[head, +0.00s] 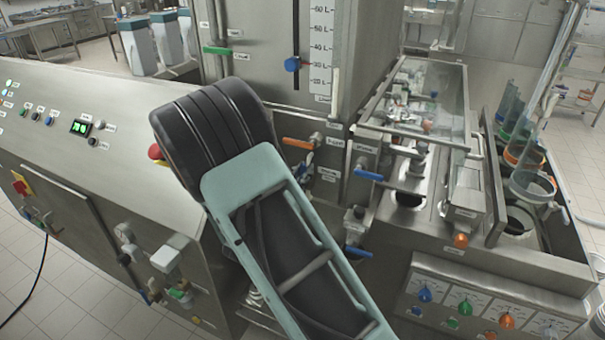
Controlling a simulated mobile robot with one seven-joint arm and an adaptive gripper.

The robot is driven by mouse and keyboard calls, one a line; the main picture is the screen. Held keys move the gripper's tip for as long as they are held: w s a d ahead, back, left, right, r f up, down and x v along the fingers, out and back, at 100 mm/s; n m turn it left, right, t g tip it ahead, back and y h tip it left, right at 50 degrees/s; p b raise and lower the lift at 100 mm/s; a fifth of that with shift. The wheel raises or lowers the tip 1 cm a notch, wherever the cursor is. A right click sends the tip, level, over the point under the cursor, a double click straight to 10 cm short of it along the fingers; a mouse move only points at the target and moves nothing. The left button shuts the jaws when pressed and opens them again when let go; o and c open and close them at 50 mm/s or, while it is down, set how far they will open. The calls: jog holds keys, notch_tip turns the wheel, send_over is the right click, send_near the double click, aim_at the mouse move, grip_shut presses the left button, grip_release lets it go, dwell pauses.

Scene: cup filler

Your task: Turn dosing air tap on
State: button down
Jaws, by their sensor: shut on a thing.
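Several lever taps are in the head view, and their labels are too small to read, so I cannot tell which is the dosing air tap. An orange-handled tap (298,143) sits low on the tall steel tank, right of my arm. A blue-handled tap (368,175) is further right, and another blue-handled tap (358,252) is lower. A green-handled tap (217,51) is on the tank's upper left. Small valves and fittings (166,259) are on the left cabinet's side. My arm fills the middle of the view; my gripper is hidden behind it.
A steel control cabinet (110,120) with a green display stands left. The tall tank (270,70) has a litre scale. On the right are a glass-covered line (430,90), clear cup tubes (530,182) and a panel of coloured knobs (465,306). Tiled floor shows at lower left.

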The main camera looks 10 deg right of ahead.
jog(key=c, duration=2)
grip_release()
jog(key=v, duration=1.2)
jog(key=shift+d, duration=0.1)
